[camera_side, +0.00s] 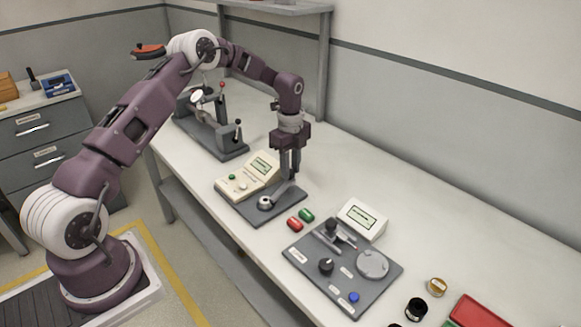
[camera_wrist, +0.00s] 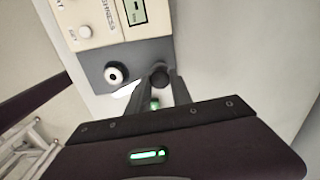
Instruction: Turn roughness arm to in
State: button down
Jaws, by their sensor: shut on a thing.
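The roughness tester is a beige box (camera_side: 248,177) with a small screen, on a dark grey base (camera_side: 236,206). Its label is partly readable in the wrist view, where the box (camera_wrist: 92,22) is at the top. A white round part with a dark centre (camera_side: 265,202) stands on the base; it also shows in the wrist view (camera_wrist: 116,73). My gripper (camera_side: 287,177) points down over the base's right side. In the wrist view its fingertips (camera_wrist: 158,82) are shut on the dark round knob (camera_wrist: 158,74) of the roughness arm. The fingers and glare hide most of the arm.
A grey panel (camera_side: 310,268) with knobs and a round disc stands to the right. A grey fixture with levers (camera_side: 214,138) stands behind left. The bench beyond my gripper is clear.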

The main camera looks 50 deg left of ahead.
jog(key=shift+r+m, duration=0.1)
jog(key=shift+m, duration=1.8)
jog(key=c, duration=1.1)
grip_release()
jog(key=shift+c, duration=0.2)
notch_tip(320, 180, up, 7)
